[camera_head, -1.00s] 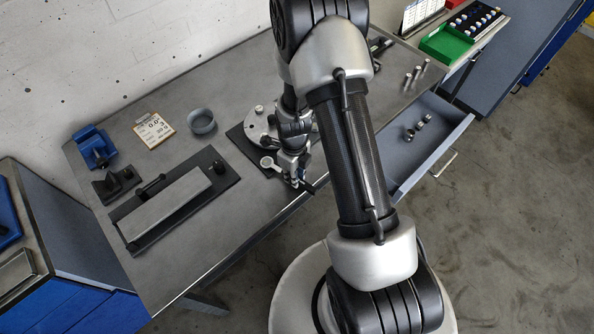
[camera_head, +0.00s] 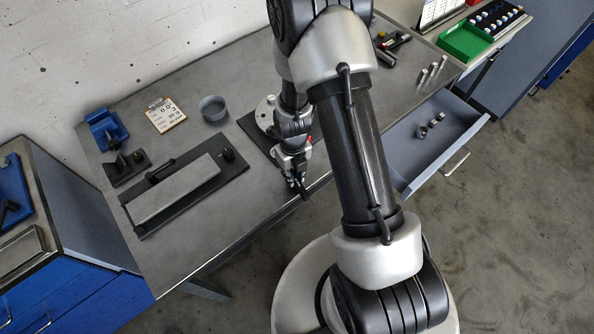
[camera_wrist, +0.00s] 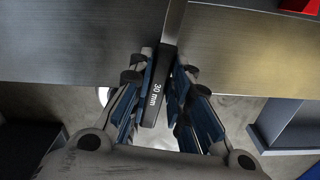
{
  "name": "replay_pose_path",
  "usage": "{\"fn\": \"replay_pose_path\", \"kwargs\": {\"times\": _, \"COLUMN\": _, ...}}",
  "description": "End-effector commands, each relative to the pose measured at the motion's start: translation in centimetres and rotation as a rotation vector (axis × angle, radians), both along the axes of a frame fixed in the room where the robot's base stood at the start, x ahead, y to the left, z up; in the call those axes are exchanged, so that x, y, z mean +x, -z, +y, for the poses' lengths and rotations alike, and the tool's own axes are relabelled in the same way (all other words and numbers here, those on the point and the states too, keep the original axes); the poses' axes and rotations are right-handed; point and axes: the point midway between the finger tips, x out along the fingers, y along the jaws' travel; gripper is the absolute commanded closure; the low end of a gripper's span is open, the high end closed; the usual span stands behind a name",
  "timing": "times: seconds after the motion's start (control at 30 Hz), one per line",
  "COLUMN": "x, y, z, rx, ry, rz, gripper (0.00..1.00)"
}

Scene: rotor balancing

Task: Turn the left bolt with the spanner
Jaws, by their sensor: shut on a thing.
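My gripper (camera_wrist: 165,95) is shut on the dark handle of the spanner (camera_wrist: 154,92), which is marked "30 mm". The spanner's shank runs up out of the wrist view, so its head is hidden there. In the head view my gripper (camera_head: 294,172) is over the table's front edge, and a dark end of the spanner (camera_head: 305,194) sticks out below it. The round silver rotor plate (camera_head: 264,113) is behind my gripper and mostly covered by my arm. I cannot make out the left bolt, or whether the spanner is on it.
The table (camera_head: 245,205) carries a dark base with a long grey block (camera_head: 175,190), a grey bowl (camera_head: 213,108), a clipboard (camera_head: 165,115) and a blue vice-like device (camera_head: 106,128) at left. An open drawer (camera_head: 425,140) juts out at right.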

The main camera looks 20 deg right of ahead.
Motion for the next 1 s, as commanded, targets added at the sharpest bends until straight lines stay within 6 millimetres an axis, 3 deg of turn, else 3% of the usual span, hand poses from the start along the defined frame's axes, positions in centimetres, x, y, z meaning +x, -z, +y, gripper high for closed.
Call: {"fn": "replay_pose_path", "kwargs": {"times": 1.0, "x": 0.47, "y": -0.52, "z": 0.71, "rx": 0.002, "ry": 0.062, "rz": -0.005, "gripper": 1.0}}
